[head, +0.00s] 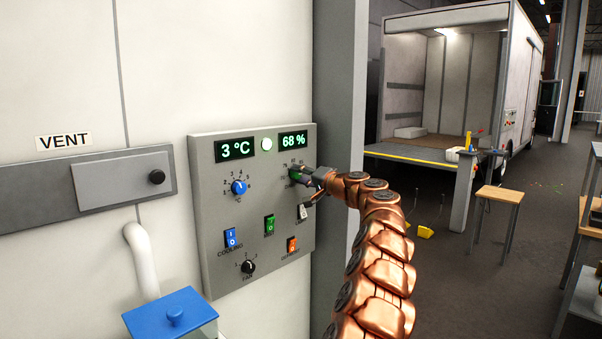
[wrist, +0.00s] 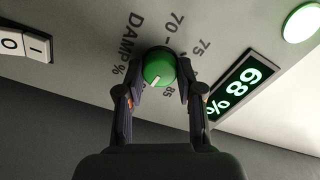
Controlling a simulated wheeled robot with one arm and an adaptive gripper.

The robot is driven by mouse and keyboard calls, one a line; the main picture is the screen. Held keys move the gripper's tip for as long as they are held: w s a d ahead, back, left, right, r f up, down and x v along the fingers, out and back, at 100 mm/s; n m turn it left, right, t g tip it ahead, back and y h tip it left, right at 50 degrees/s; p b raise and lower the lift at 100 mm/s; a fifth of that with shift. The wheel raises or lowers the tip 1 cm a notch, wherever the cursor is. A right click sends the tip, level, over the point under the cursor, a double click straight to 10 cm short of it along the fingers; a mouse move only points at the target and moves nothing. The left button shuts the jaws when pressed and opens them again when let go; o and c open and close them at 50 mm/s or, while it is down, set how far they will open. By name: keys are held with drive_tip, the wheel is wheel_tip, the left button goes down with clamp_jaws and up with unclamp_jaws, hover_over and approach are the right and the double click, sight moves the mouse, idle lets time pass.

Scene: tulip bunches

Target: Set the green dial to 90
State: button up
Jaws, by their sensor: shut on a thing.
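The green dial (head: 295,174) is on the grey control panel (head: 215,190), below the 68 % display (head: 293,141). My gripper (head: 307,177) is at the dial in the head view. In the wrist view my gripper (wrist: 158,82) has one finger on each side of the green dial (wrist: 158,64) and is shut on it. The number at the mark cannot be read, and the fingers hide part of the scale.
The panel also holds a 3 °C display (head: 235,149), a round light (head: 267,144), a blue dial (head: 239,187), a black FAN dial (head: 248,267) and several rocker switches. A white switch (head: 304,212) sits just below my gripper. A blue-lidded container (head: 170,316) stands lower left.

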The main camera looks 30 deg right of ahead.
drive_tip(key=shift+m, duration=0.5)
drive_tip(key=o, duration=1.2)
drive_tip(key=shift+c, duration=0.2)
drive_tip(key=shift+s, duration=0.15)
drive_tip(key=v, duration=1.1)
drive_tip(key=shift+s, duration=0.35)
drive_tip(key=shift+d, duration=0.15)
